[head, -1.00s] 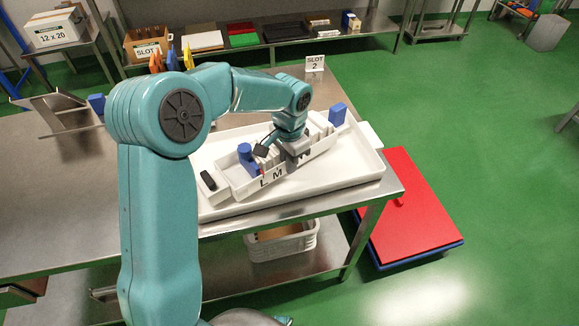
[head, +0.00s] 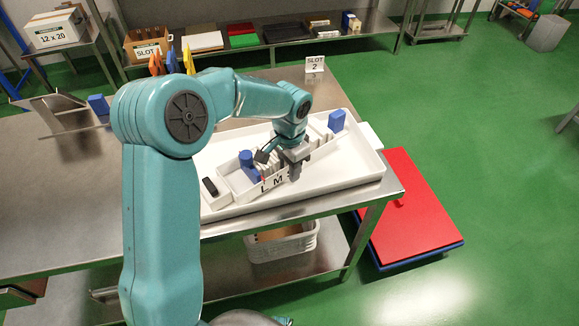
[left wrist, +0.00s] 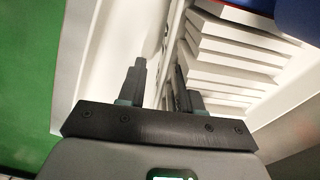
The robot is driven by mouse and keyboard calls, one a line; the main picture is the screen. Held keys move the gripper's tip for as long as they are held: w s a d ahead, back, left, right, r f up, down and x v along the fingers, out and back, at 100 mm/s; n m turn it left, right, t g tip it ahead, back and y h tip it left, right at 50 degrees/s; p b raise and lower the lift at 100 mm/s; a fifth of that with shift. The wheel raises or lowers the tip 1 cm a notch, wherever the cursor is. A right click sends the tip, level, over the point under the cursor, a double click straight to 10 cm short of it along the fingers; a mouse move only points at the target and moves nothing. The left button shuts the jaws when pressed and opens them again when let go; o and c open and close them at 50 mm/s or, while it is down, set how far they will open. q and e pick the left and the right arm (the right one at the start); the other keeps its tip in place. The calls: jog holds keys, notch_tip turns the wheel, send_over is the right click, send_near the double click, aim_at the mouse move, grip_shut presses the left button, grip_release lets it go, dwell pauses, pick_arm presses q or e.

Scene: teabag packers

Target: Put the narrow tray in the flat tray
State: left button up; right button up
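The narrow tray (head: 236,183) is a long white tray with letters on its front wall, a blue block at each end and a row of white packets between. It lies slanting inside the large white flat tray (head: 350,177) on the steel table. In the left wrist view its wall (left wrist: 173,45) runs between my fingers. My left gripper (head: 293,170) is at the front wall, hiding part of the lettering. Its fingers (left wrist: 160,85) stand apart on either side of the wall, with a gap showing. My right gripper is not in view.
A small white block with a black top (head: 209,187) is at the narrow tray's left end. A slot 2 sign (head: 315,64) stands at the table's back edge. A red platform (head: 410,210) is on the floor at right. The table's left side has free room.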

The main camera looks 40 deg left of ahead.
pick_arm(q)
notch_tip(320, 180, up, 12)
jog(key=p, duration=0.1)
jog(key=shift+d, duration=0.1)
dwell(0.6)
